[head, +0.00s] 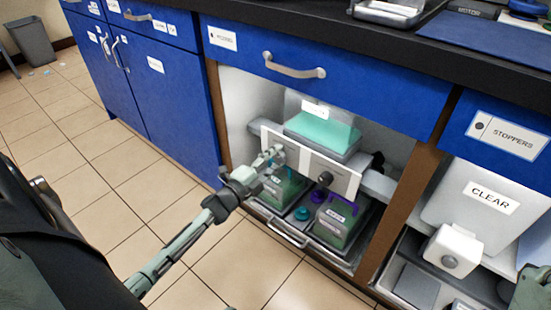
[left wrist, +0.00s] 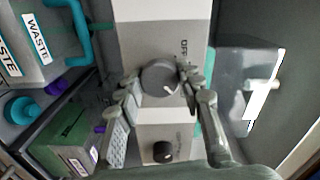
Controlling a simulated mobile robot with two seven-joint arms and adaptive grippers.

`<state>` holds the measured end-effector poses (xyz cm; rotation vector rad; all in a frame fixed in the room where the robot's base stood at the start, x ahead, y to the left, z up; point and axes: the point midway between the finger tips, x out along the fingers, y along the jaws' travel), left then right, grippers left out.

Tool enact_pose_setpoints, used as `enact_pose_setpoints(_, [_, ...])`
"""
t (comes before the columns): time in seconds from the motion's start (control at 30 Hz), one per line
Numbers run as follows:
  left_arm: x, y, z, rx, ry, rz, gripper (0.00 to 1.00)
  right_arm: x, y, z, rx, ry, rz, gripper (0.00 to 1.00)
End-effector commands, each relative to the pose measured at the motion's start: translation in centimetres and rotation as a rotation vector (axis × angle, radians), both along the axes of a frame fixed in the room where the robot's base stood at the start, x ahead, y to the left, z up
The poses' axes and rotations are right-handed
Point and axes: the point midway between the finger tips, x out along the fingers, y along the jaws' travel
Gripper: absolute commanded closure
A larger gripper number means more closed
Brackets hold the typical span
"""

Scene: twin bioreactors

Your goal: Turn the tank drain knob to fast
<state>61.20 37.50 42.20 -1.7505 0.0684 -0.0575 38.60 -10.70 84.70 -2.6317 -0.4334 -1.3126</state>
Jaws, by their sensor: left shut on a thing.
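A pale control panel (head: 340,178) stands in the open cabinet bay below a clear tank of teal liquid (head: 322,133). It carries two dark round knobs. My left gripper (head: 272,158) is at the panel's left part, shut on the left knob, which shows in the left wrist view (left wrist: 160,78) between the fingertips (left wrist: 159,80). That knob has a light pointer mark, with "OFF" lettering beside it. The fingers hide part of its scale, and I cannot read its setting. The other knob (head: 325,178) is free; it also shows in the left wrist view (left wrist: 162,151).
Green waste boxes (head: 338,220) with teal and purple fittings stand on a dark pull-out tray (head: 290,232) under the panel. A closed blue drawer (head: 340,85) is above. A wooden post (head: 405,195) bounds the bay on the right. Tiled floor is clear in front.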

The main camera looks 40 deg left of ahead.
Motion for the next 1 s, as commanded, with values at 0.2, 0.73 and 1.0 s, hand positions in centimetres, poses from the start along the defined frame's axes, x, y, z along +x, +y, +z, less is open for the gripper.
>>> enact_pose_setpoints(0.2, [0.0, 0.0, 0.0, 0.002, 0.001, 0.0, 0.54, 0.0, 0.0, 0.0, 0.003, 0.0, -0.002, 1.0])
enact_pose_setpoints(0.73, [-1.3, 0.1, -0.2, 0.0, 0.003, 0.0, 0.42, 0.0, 0.0, 0.1, 0.003, -0.002, 0.0, 1.0])
enact_pose_setpoints(1.0, [-6.8, 0.5, -0.2, -0.001, 0.004, 0.0, 0.42, 0.0, 0.0, 0.0, 0.002, 0.0, 0.0, 1.0])
